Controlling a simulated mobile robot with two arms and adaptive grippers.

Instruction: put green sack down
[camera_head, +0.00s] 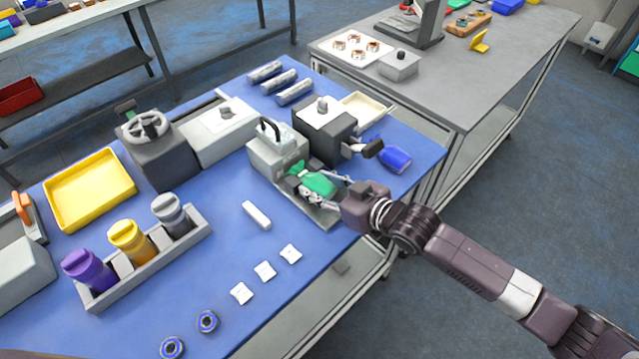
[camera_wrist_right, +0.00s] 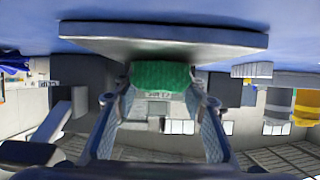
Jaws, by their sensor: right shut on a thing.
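The green sack (camera_head: 318,183) is between the fingers of my right gripper (camera_head: 318,190), at the front of the grey device (camera_head: 277,150) on the blue table. It lies over the device's flat grey plate (camera_head: 327,217). The wrist view looks upside down: there the green sack (camera_wrist_right: 162,75) shows between the two fingers of my right gripper (camera_wrist_right: 165,100), close against the plate (camera_wrist_right: 160,40). I cannot tell whether the sack's weight rests on the plate. The fingers partly hide the sack in the head view. My left gripper is not in view.
A dark box (camera_head: 325,130) stands behind the sack, with a blue item (camera_head: 395,156) to its right. A white block (camera_head: 256,215) and small white squares (camera_head: 265,271) lie to the left. A bottle rack (camera_head: 150,272) and yellow tray (camera_head: 90,188) stand farther left.

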